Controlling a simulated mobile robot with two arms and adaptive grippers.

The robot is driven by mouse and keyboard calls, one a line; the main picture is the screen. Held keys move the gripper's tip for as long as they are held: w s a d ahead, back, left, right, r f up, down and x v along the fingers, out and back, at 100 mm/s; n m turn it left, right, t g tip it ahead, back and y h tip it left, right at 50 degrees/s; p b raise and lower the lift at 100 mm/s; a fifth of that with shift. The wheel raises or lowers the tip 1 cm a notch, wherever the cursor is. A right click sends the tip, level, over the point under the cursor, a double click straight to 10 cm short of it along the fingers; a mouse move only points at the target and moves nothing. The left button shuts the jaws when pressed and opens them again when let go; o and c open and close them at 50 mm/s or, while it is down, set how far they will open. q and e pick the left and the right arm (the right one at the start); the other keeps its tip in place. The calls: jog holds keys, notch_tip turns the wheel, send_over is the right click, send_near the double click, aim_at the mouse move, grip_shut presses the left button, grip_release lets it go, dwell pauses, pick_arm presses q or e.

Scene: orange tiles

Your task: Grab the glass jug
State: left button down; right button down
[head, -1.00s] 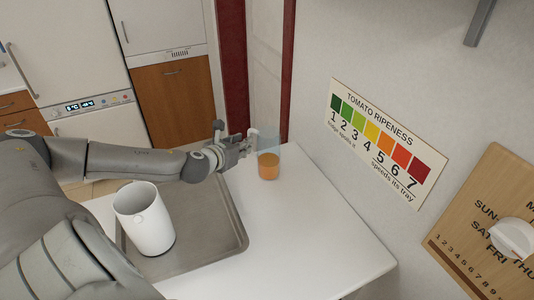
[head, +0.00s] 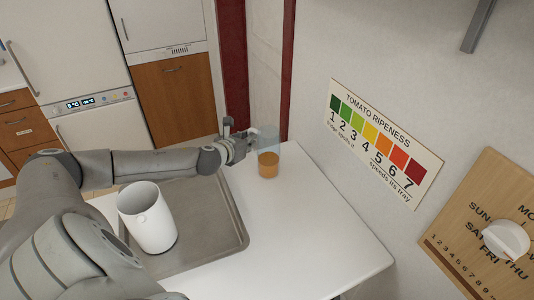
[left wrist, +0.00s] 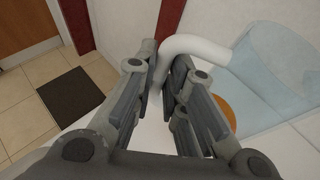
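The glass jug (head: 268,150) is clear and bluish, with orange contents at its bottom. In the head view it stands upright on the white counter, near the wall edge. In the left wrist view its clear body (left wrist: 270,65) is at the right, and its thick white handle (left wrist: 195,46) curves left and down between my fingers. My left gripper (head: 249,142) reaches it from the left. In the wrist view the fingers (left wrist: 163,68) are close together on both sides of the handle and appear closed on it. The lower handle is partly hidden. My right gripper is not in view.
A white cylindrical container (head: 148,218) stands on a grey metal tray (head: 222,232), below my left forearm. The counter (head: 310,235) right of the tray is clear. The wall with the tomato ripeness chart (head: 385,143) bounds the right side.

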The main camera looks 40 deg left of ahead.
pick_arm(q)
jog(key=shift+r, duration=0.15)
dwell(0.3)
jog(key=shift+r, duration=0.1)
jog(key=s+r+b, duration=0.6)
jog(key=s+r, duration=0.6)
jog(key=s, duration=0.1)
jog(key=shift+s+r, duration=0.3)
jog(key=shift+s, duration=0.1)
dwell(0.7)
jog(key=shift+d, duration=0.1)
dwell(0.4)
